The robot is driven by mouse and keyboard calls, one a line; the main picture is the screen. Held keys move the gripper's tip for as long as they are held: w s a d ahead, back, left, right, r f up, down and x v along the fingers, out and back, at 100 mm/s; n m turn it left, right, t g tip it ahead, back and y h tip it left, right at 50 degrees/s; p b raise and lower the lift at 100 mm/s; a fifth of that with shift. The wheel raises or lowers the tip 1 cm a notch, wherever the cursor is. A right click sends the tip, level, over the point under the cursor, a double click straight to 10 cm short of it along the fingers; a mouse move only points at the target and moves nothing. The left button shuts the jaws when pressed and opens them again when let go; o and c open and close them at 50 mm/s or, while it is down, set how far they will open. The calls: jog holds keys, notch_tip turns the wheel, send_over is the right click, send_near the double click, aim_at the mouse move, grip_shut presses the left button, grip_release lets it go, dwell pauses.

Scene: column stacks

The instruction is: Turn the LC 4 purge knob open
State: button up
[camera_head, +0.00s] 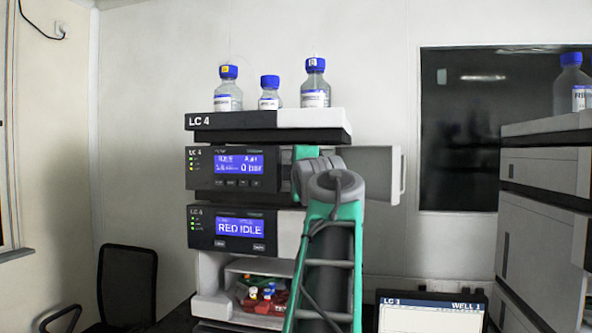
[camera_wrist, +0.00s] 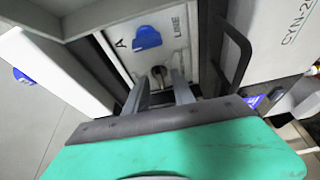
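The LC 4 stack (camera_head: 232,120) stands in the middle of the head view, with a pump module (camera_head: 200,175) whose display is lit blue. My arm covers the module's right part, so the purge knob and my gripper are hidden there. In the wrist view my gripper (camera_wrist: 161,80) is open, its two grey fingers apart and pointing at a pale panel marked "A" and "LINE". A small round metallic fitting (camera_wrist: 157,72), perhaps the purge knob, shows just beyond and between the fingertips; I cannot tell whether they touch it. A blue piece (camera_wrist: 147,37) sits above it on the panel.
A pale open door (camera_head: 370,170) sticks out right of the stack. A dark handle (camera_wrist: 236,52) stands close right of my fingers. Bottles (camera_head: 315,95) stand on top of the stack. Another stack (camera_head: 545,190) is at the right, and an LC 3 screen (camera_head: 430,318) is at the bottom.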

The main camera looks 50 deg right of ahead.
jog(key=b+v, duration=0.3)
jog(key=v, duration=0.4)
jog(key=shift+s+a, duration=0.25)
jog(key=shift+s, duration=0.05)
